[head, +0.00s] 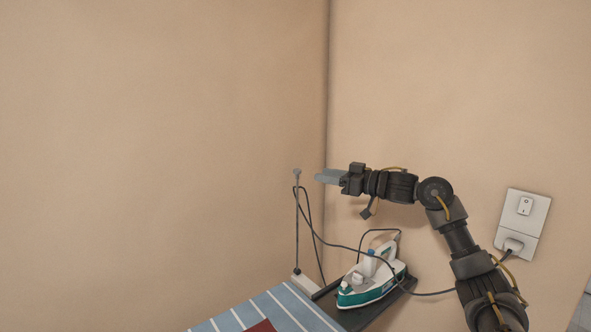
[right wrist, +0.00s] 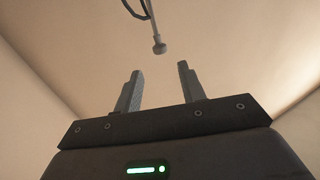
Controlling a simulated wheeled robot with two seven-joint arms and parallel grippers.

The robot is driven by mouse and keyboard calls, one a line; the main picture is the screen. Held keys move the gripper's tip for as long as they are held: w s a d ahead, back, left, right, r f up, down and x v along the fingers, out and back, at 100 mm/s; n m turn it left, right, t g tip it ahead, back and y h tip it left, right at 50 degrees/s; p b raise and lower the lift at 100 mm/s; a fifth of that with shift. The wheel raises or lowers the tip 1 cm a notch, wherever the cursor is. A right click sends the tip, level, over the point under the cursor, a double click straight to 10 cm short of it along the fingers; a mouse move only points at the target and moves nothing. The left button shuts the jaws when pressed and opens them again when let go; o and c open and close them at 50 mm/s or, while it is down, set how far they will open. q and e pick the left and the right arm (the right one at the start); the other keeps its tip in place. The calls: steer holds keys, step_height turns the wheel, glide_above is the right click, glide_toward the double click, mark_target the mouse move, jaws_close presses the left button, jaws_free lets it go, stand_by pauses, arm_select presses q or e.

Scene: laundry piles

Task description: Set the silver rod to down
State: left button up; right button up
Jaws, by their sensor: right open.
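The silver rod (head: 297,222) stands upright in the head view, rising from a pale base at the far end of the ironing board to a small round knob. In the right wrist view the rod's knobbed end (right wrist: 159,46) hangs into the picture from the top, ahead of the fingertips and in line with the gap between them. My right gripper (head: 318,177) points left in the head view, with its fingertips just right of the rod's top and apart from it. In the right wrist view it is open and empty (right wrist: 158,70). My left gripper is not in view.
A dark cord (head: 345,247) loops from the rod to the iron. The white and green iron (head: 370,283) sits on a dark rest at the end of the striped ironing board (head: 265,308). A wall outlet (head: 522,222) with a plug is at right. Two walls meet behind the rod.

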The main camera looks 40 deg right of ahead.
mark_target(299, 170)
steer(key=p+x, duration=0.3)
steer(key=x, duration=0.6)
steer(key=shift+r, duration=0.1)
steer(key=shift+w+a, duration=0.1)
steer(key=shift+w, duration=0.1)
steer(key=shift+w+a, duration=0.1)
steer(key=shift+w, duration=0.15)
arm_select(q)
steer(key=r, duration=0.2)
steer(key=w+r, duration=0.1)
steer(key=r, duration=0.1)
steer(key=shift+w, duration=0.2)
arm_select(e)
jaws_close()
